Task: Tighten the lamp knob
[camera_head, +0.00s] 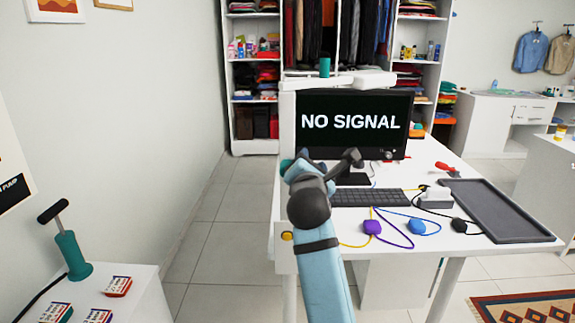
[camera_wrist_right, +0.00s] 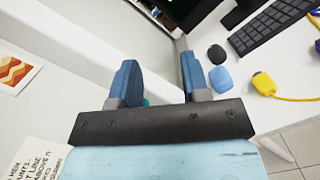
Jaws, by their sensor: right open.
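A white lamp (camera_head: 345,80) with a slim post (camera_head: 287,120) stands at the desk's left edge. A teal cylinder (camera_head: 325,67) tops its horizontal arm; I cannot tell whether it is the knob. My right gripper (camera_head: 300,160) is in front of the desk's left side, below the lamp arm. In the right wrist view its two blue fingers (camera_wrist_right: 158,85) are apart and open. A small teal piece (camera_wrist_right: 148,101) shows between them, mostly hidden; I cannot tell whether they touch it. My left gripper is not in view.
The desk holds a monitor (camera_head: 352,120) reading NO SIGNAL, a keyboard (camera_head: 368,197), a dark tray (camera_head: 495,208) and several cabled items. A low white stand (camera_head: 135,300) with a teal T-handled tool (camera_head: 72,255) is at left. Floor between is free.

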